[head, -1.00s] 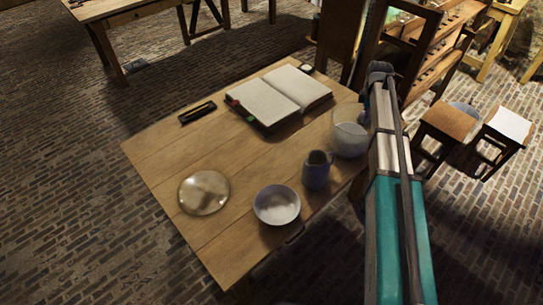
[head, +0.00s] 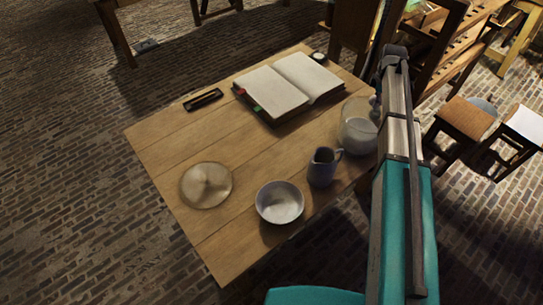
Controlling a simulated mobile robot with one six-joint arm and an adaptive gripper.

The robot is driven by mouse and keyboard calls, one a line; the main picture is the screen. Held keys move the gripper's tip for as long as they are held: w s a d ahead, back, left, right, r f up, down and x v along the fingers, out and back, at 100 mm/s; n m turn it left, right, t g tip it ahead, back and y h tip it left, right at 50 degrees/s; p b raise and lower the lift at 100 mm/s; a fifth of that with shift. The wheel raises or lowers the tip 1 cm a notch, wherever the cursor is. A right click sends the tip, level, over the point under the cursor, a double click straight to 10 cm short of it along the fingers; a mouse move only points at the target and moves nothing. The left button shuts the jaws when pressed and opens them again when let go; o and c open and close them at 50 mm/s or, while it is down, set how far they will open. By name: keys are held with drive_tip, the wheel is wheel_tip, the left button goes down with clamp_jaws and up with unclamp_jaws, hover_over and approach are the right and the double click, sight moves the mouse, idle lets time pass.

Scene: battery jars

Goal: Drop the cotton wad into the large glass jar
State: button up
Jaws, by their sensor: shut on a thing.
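The large glass jar (head: 352,118) stands at the table's right edge, with something whitish in its lower part. My arm passes in front of its right side. A small dark part of my gripper (head: 376,104) shows by the jar's right rim; the rest is hidden behind my arm. It is shut, but its fingertips and what is between them cannot be made out. No cotton wad can be made out on the open table. I cannot tell how high the gripper is above the jar.
On the wooden table (head: 165,145) are a blue-grey jug (head: 322,168) close to the jar, a white bowl (head: 280,203), a round glass lid-like disc (head: 206,185), an open book (head: 288,86) and a dark case (head: 203,99). Stools (head: 464,118) stand to the right.

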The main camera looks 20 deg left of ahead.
drive_tip(key=shift+d+f, duration=0.1)
drive_tip(key=shift+f+b, duration=2.85)
drive_tip(key=shift+b, duration=0.1)
drive_tip(key=shift+s, duration=0.1)
drive_tip(key=o, duration=1.1)
drive_tip(key=shift+r, duration=0.15)
